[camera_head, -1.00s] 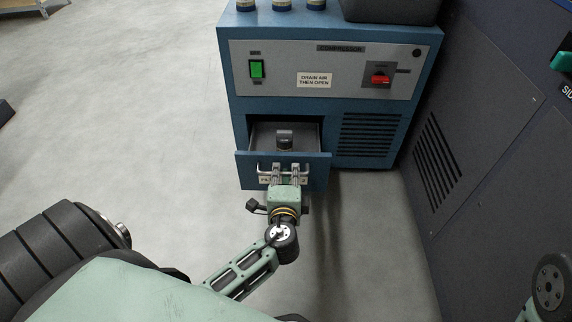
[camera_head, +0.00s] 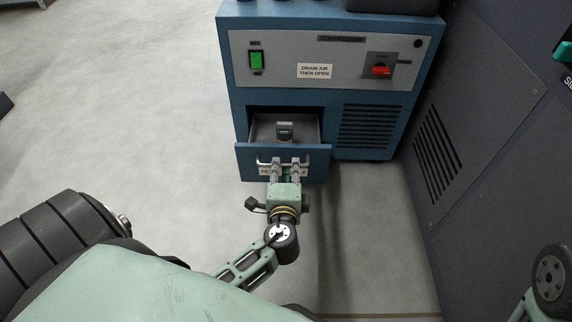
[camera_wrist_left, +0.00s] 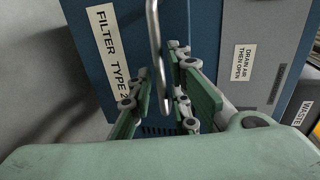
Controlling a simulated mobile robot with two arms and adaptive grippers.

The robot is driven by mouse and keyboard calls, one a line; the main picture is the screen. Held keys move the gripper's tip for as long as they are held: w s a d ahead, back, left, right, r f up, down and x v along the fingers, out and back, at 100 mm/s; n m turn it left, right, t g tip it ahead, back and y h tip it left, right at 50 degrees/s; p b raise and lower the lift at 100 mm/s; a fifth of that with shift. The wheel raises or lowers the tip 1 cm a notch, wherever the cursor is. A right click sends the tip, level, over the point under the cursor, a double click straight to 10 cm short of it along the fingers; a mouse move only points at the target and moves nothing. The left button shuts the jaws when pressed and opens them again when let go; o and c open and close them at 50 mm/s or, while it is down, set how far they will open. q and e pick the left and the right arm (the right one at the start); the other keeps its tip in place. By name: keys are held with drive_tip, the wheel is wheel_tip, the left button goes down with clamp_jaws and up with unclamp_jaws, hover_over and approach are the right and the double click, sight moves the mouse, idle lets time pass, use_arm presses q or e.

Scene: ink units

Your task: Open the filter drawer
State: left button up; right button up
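The filter drawer (camera_head: 250,163) is the blue drawer low on the left of the compressor cabinet. It stands pulled out, with its grey inside and a small dark grey block (camera_head: 284,131) showing. Its metal bar handle (camera_head: 263,162) runs across the front, and the bar also shows in the left wrist view (camera_wrist_left: 154,40). My left gripper (camera_head: 285,172) is at the handle. In the left wrist view its fingers (camera_wrist_left: 162,95) stand apart on either side of the bar, with a gap visible. My right gripper is out of view; only part of that arm shows at the lower right.
The blue compressor cabinet (camera_head: 338,97) carries a green switch (camera_head: 256,61), a red knob (camera_head: 381,71) and a vent. A dark grey cabinet (camera_head: 480,130) stands close on the right. The floor (camera_head: 130,130) to the left is clear.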

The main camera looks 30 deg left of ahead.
use_arm(q)
drive_tip(key=v, duration=0.9)
drive_tip(key=shift+s+d, duration=0.2)
drive_tip(key=shift+s, duration=0.15)
drive_tip(key=shift+r, duration=0.1)
